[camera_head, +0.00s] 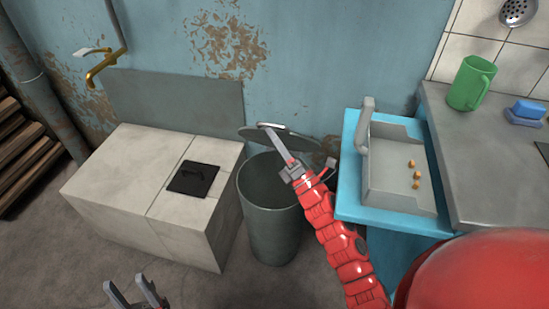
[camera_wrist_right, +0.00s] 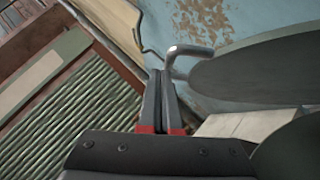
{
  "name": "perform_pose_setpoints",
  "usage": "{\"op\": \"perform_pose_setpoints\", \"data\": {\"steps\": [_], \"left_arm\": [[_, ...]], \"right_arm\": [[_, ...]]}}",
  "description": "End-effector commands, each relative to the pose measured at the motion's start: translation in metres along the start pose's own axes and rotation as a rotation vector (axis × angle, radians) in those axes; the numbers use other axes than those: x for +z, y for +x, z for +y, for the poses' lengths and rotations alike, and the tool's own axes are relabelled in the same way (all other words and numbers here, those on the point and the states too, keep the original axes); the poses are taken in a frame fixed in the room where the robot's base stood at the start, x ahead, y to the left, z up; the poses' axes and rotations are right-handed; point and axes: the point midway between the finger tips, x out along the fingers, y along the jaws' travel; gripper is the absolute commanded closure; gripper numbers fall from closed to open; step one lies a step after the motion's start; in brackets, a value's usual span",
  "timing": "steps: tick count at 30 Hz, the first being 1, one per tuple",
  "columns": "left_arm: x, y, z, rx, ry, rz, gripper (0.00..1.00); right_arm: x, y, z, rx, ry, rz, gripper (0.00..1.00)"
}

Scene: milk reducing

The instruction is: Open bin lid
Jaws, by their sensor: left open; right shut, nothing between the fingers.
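The grey metal bin (camera_head: 270,225) stands on the floor, and its dark inside shows at the top. Its round grey lid (camera_head: 308,143) is raised above the back of the rim, seen at a flat angle. The lid also shows as a dark disc in the right wrist view (camera_wrist_right: 265,70). My right gripper (camera_head: 272,135) is shut and empty, with its fingers across the front of the lid. In the wrist view, a bent metal handle (camera_wrist_right: 187,50) is beside its fingertips; I cannot tell if they touch. My left gripper (camera_head: 137,295) is open and empty at the bottom edge.
A tiled block (camera_head: 130,165) with a black hatch (camera_head: 193,179) stands left of the bin. A blue cabinet with a grey sink (camera_head: 385,190) is close on the right, holding several small orange bits. A green mug (camera_head: 470,84) stands on the counter. The wall is right behind the bin.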

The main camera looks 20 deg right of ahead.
Motion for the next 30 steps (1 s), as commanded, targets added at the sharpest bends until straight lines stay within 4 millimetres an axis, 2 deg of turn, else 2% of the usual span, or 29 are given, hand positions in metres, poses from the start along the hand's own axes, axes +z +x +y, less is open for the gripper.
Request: {"op": "perform_pose_setpoints", "data": {"steps": [3, 10, 30], "left_arm": [[0.000, 0.002, 0.000, 0.000, 0.000, 0.000, 0.50], [-0.001, 0.004, 0.000, 0.000, 0.000, 0.000, 0.50], [0.000, 0.002, 0.000, 0.000, 0.000, 0.000, 0.50]], "right_arm": [[0.011, 0.013, 0.001, 0.001, -0.002, -0.001, 1.00], [0.021, 0.025, 0.000, 0.001, -0.001, 0.001, 1.00], [0.023, 0.025, -0.002, 0.001, -0.001, 0.001, 1.00]]}}
